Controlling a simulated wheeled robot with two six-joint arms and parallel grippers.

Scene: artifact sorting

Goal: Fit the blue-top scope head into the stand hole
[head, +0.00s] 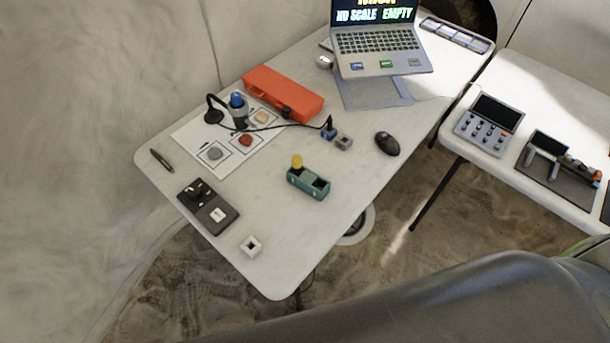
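The blue-top scope head (238,112) is a grey cylinder with a blue cap. It is upright at the back left of the white table, over the edge of a printed white sheet. A black stand (213,114) with a curved neck is just to its left. The stand's hole is too small to make out, and I cannot tell whether the scope head is in it or beside it. A thin black cable runs right from near the scope head to a small blue piece (328,131). Neither of my grippers is in view.
On the table (320,230) are an orange case (283,92), a laptop (385,55), a black mouse (387,143), a teal box with a yellow knob (308,184), a dark tray (208,207) and a pale block (251,245). The sheet (190,138) bears several stones.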

